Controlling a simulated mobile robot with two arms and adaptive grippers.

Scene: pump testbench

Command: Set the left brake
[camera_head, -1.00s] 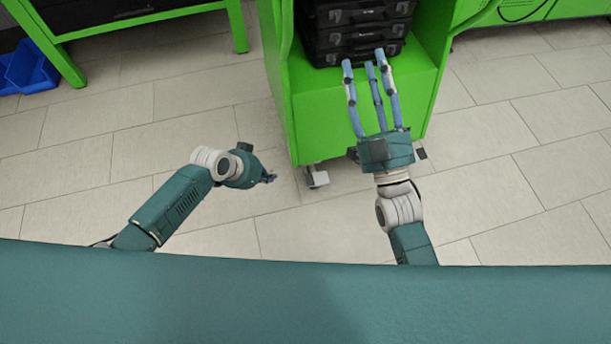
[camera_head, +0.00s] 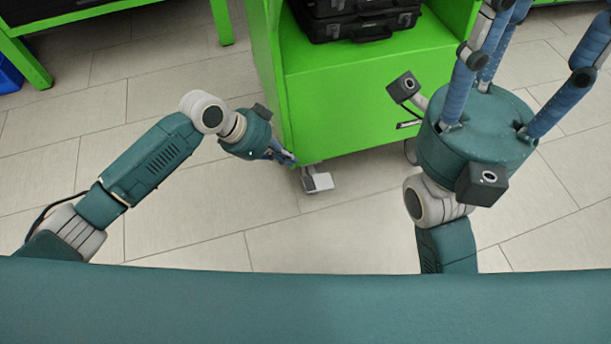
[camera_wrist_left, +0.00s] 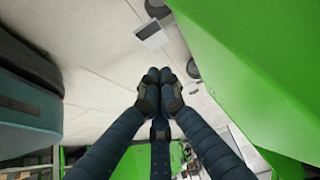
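The left brake (camera_head: 318,182) is a light grey pedal on the caster at the green cart's (camera_head: 370,105) near left corner. In the left wrist view the pedal (camera_wrist_left: 152,33) lies beyond my fingertips, apart from them, beside a dark wheel (camera_wrist_left: 158,8). My left gripper (camera_head: 286,158) is low beside that cart corner, just left of and above the pedal in the head view. In the wrist view its fingers (camera_wrist_left: 158,80) are together, with nothing visible between them. My right gripper (camera_head: 528,50) is raised close to the head camera, fingers spread; its fingertips are cut off.
Black cases (camera_head: 360,22) sit on the cart's shelf. Another caster (camera_head: 411,150) shows at the cart's right, partly hidden by my right gripper. A green table (camera_head: 110,15) stands at the upper left. Tiled floor (camera_head: 270,225) in front of the cart is clear.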

